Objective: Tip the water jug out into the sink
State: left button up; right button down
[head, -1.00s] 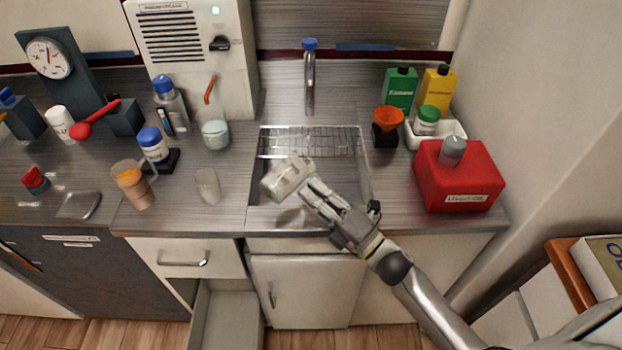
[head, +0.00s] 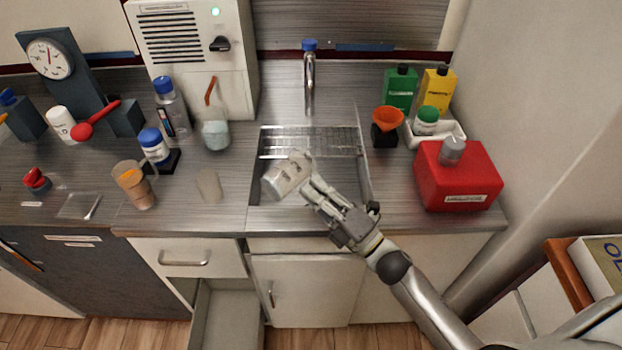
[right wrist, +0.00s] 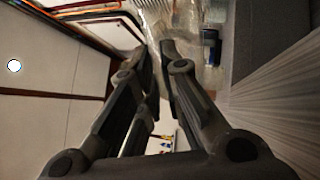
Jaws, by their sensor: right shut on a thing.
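The sink (head: 262,192) is set into the steel counter, with a wire rack (head: 300,142) across its back part and a blue-topped tap (head: 309,75) behind it. The clear water jug (head: 284,180) is tilted well over on its side above the sink, its end pointing left. My right gripper (head: 318,188) is shut on the jug from the right. In the right wrist view the fingers (right wrist: 158,50) reach toward the clear jug wall (right wrist: 185,22). I cannot tell how much water is in the jug. My left gripper is not in view.
An open drawer (head: 228,315) sticks out below.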

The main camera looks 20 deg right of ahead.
jog(key=shift+w+d+r+m+t+h+p, duration=0.15)
jog(key=shift+r+m+t+h+p, duration=0.2)
jog(key=shift+m+p, duration=0.55)
dwell(0.5)
